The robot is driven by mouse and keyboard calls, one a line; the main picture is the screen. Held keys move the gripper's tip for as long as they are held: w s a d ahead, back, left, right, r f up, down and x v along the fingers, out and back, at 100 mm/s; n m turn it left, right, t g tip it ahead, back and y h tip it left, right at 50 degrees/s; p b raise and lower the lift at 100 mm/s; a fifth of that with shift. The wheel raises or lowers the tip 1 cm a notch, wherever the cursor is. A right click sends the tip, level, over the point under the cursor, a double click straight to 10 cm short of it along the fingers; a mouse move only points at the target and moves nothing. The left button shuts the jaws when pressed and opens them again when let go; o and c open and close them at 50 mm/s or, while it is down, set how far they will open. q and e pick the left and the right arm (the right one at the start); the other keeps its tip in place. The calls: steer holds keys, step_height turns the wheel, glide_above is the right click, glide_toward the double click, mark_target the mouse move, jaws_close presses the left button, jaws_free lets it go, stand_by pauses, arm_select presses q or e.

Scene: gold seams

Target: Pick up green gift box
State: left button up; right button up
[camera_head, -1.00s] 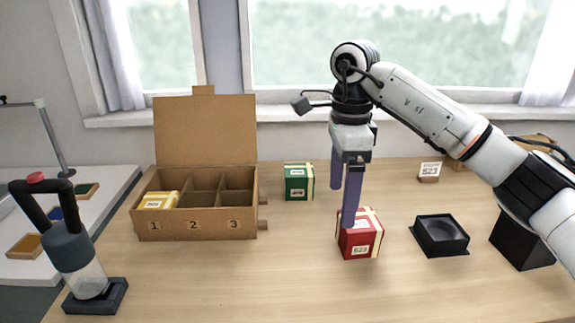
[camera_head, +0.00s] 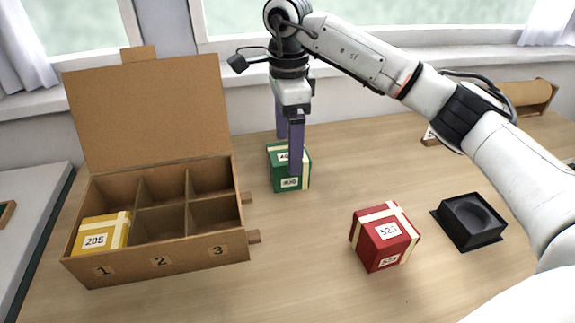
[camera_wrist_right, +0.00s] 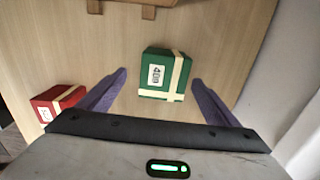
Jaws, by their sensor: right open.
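The green gift box (camera_head: 274,181) with cream ribbon stands on the table, right of the compartment box. My right gripper (camera_head: 289,155) is open, pointing down, with its purple fingers above and around the green box's upper part in the head view; the near finger covers some of it. In the right wrist view the green box (camera_wrist_right: 152,58) lies ahead, between the lines of the two spread fingers (camera_wrist_right: 160,84), with a number label showing. It does not appear gripped. My left gripper is not in view.
A cardboard compartment box (camera_head: 160,268) with raised lid holds a yellow box (camera_head: 92,241) in compartment 1. A red gift box (camera_head: 385,240) and black holder (camera_head: 470,222) stand to the right. The table between the green and red boxes is clear.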

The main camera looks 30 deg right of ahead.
mark_target(282, 181)
steer(key=f, duration=0.5)
steer(key=shift+w+d+f, duration=0.1)
steer(key=shift+w+d, duration=0.1)
steer(key=shift+w, duration=0.1)
steer(key=c, duration=1.3)
